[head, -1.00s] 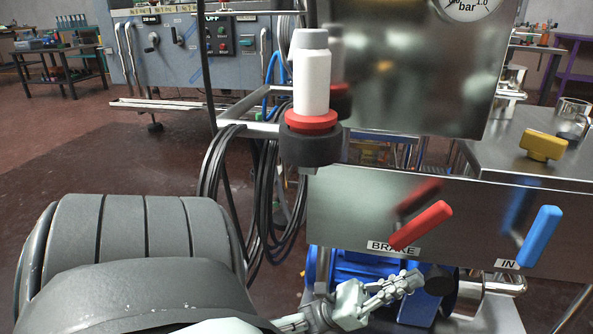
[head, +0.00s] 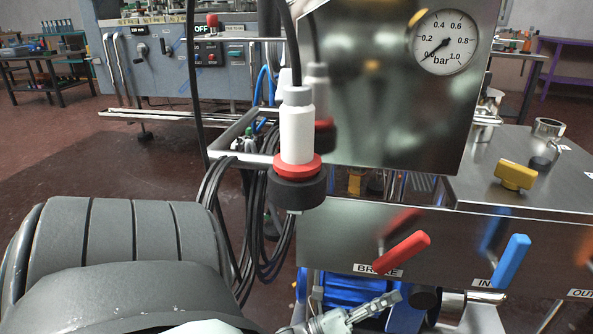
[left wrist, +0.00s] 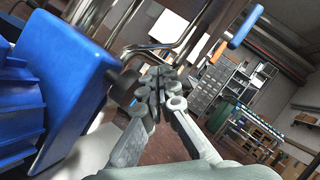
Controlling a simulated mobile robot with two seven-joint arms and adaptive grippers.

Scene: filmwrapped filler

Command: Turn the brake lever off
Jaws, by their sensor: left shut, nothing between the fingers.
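The red brake lever (head: 402,254) sits on the steel front panel (head: 335,232), tilted with its free end up and to the right. It partly covers the "BRAKE" label (head: 372,269). My left gripper (head: 394,298) is below the lever in the head view, apart from it in the picture, with its fingers shut and empty. My right gripper is not in view.
A blue lever (head: 510,262) labelled "IN" is to the right of the red one. A blue motor-like housing (head: 345,288) lies under the panel, close to my left gripper. A yellow knob (head: 516,174) and a pressure gauge (head: 443,42) are higher up.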

